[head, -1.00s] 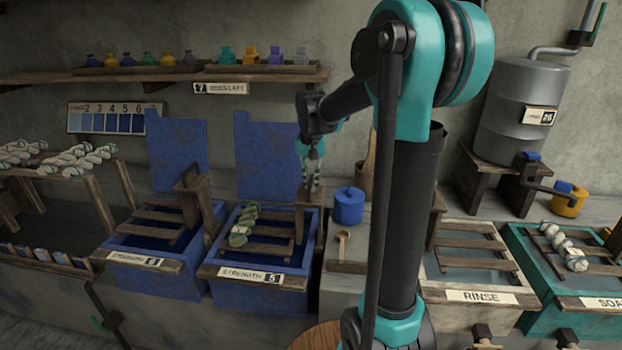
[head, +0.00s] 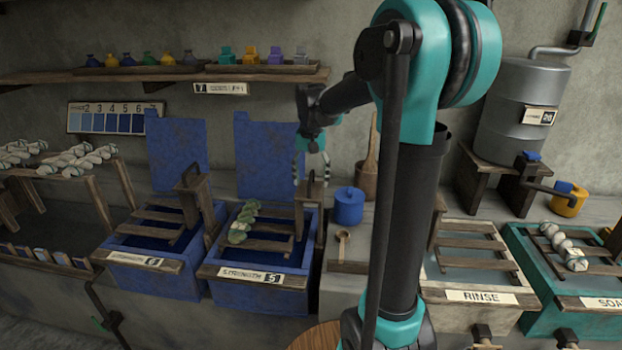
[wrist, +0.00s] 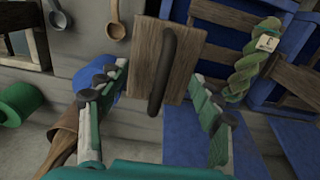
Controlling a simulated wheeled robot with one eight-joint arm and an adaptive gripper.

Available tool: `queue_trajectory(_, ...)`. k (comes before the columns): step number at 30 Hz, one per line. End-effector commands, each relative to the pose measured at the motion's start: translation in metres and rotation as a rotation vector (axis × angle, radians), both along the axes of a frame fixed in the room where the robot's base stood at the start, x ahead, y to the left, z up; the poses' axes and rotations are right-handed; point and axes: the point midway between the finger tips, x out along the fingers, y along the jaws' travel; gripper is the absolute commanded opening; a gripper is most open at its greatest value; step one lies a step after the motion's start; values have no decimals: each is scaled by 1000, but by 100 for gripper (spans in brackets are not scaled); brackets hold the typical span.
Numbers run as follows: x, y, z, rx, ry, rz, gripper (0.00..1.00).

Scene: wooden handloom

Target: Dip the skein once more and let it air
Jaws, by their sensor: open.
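A green twisted skein (head: 243,222) lies across the wooden slats of the blue vat marked Strength 5 (head: 264,291). It also shows in the wrist view (wrist: 243,72), with a small pale tag at one end. My gripper (head: 311,172) is above the right back side of that vat, apart from the skein. In the wrist view my gripper (wrist: 158,102) is open, its fingers spread on either side of a wooden block with a dark handle (wrist: 164,70). Nothing is held. Whether a finger touches the block cannot be told.
A second blue vat (head: 150,275) stands left. A blue pot (head: 349,206) and wooden spoon (head: 342,238) are close on the right. The rinse vat (head: 480,297) and teal soap vat (head: 535,290) stand further right. A shelf (head: 170,76) runs above.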

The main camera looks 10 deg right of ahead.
Motion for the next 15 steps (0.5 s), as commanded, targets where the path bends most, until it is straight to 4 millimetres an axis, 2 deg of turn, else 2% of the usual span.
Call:
queue_trajectory(1, 0, 0, 0, 0, 0, 0, 75)
queue_trajectory(4, 0, 0, 0, 0, 0, 0, 86)
queue_trajectory(15, 0, 0, 4, 0, 0, 0, 86)
